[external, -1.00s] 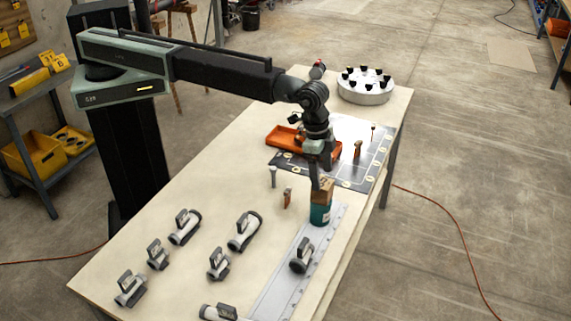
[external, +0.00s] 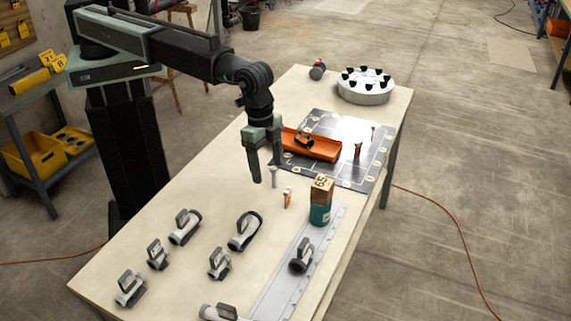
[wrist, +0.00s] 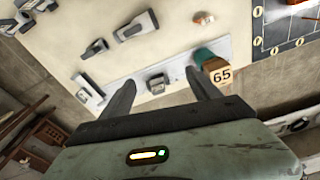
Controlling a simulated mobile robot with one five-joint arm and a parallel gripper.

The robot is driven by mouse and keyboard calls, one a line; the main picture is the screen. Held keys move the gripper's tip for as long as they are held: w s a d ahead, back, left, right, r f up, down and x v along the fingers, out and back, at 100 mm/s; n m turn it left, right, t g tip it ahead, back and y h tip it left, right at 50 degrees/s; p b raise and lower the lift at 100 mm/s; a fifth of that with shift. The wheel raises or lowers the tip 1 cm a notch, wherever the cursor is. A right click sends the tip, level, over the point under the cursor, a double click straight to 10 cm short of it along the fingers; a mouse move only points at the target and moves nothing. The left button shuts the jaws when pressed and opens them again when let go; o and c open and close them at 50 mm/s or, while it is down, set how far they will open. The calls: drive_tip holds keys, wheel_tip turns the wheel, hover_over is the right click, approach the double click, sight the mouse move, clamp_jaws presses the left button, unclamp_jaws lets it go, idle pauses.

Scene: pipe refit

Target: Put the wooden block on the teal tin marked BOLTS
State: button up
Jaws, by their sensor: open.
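The wooden block (external: 322,187), marked 65, sits on top of the teal tin (external: 320,213) near the table's right edge. In the wrist view the block (wrist: 219,72) shows its 65 face, with part of the teal tin (wrist: 203,55) beside it. The tin's BOLTS marking cannot be read. My gripper (external: 264,181) is open and empty, above the table to the left of the block and apart from it. Its two fingers (wrist: 160,92) also show spread in the wrist view.
A grey rail (external: 275,290) runs along the table's right side with a pipe fitting (external: 302,255) on it. Several fittings lie at the front left. An orange tray (external: 318,148) lies on a dark mat (external: 345,170). A round white carousel (external: 366,90) stands at the back.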

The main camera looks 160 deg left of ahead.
drive_tip(key=s+d+m, duration=0.2)
drive_tip(key=s+d, duration=0.2)
drive_tip(key=d, duration=0.9)
drive_tip(key=s+d+m, duration=0.2)
drive_tip(key=s+d, duration=0.3)
drive_tip(key=d, duration=0.9)
drive_tip(key=s+d+m+g, duration=0.1)
drive_tip(key=s+d+m, duration=0.2)
drive_tip(key=d, duration=1.1)
drive_tip(key=shift+s+d+h, duration=0.15)
drive_tip(key=shift+s+h, duration=0.25)
drive_tip(key=shift+s, duration=0.65)
